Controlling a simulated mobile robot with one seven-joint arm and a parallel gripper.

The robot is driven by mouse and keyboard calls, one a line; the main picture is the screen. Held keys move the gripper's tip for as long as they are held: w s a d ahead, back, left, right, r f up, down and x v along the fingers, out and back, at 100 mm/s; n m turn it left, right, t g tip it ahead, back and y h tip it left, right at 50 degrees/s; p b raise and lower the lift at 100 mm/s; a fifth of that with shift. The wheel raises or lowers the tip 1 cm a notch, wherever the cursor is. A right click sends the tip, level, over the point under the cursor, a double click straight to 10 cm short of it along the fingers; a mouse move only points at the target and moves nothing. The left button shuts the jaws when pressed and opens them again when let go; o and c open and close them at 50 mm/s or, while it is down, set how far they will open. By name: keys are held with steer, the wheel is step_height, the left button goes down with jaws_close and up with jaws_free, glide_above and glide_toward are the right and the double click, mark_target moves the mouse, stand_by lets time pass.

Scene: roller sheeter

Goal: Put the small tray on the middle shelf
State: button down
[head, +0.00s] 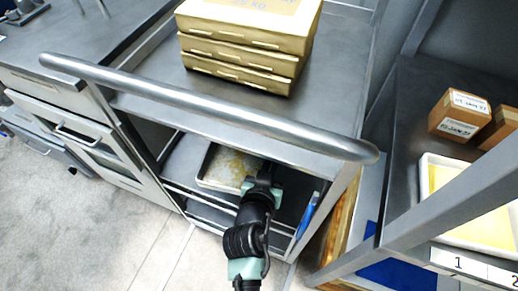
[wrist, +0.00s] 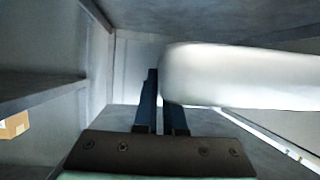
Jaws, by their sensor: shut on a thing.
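The small tray (head: 226,168) has a dark rim and a pale, yellowish speckled surface. In the head view it lies inside the cart, under the top deck, over the middle shelf (head: 183,160). I cannot tell whether it rests fully on that shelf. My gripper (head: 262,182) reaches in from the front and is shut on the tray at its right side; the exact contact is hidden. In the wrist view my gripper's dark fingers (wrist: 162,108) are close together. A blurred pale rounded shape (wrist: 240,75) covers part of the right finger there; I cannot tell what it is.
The cart's handle bar (head: 210,103) crosses above my arm. Stacked yellowish boxes (head: 245,45) stand on the top deck. A blue item (head: 307,213) is at the cart's right side. A rack with brown boxes (head: 460,114) and a white tray (head: 428,176) stands right.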

steer(key=shift+m+h, duration=0.6)
steer(key=w+b, duration=0.1)
steer(key=w+f+b, duration=0.1)
steer(key=b, duration=0.1)
steer(key=w+f+b, duration=0.1)
steer(key=b, duration=0.1)
steer(key=shift+w+a, duration=0.1)
steer(key=shift+w, duration=0.25)
steer(key=shift+w+b, duration=0.4)
steer(key=shift+b, duration=0.55)
steer(key=shift+f+m, duration=0.1)
steer(key=shift+m, duration=0.2)
step_height(320, 180, down, 9)
steer(key=b, duration=0.3)
steer(key=shift+w+f+b, duration=0.1)
steer(key=shift+f+b, duration=0.1)
steer(key=shift+b, duration=0.15)
steer(key=shift+f, duration=0.2)
steer(key=c, duration=1)
jaws_free()
steer(key=shift+r, duration=0.15)
steer(key=p+v, duration=0.2)
steer(key=v, duration=1)
steer(key=shift+a+r, duration=0.1)
steer(key=shift+a, duration=0.05)
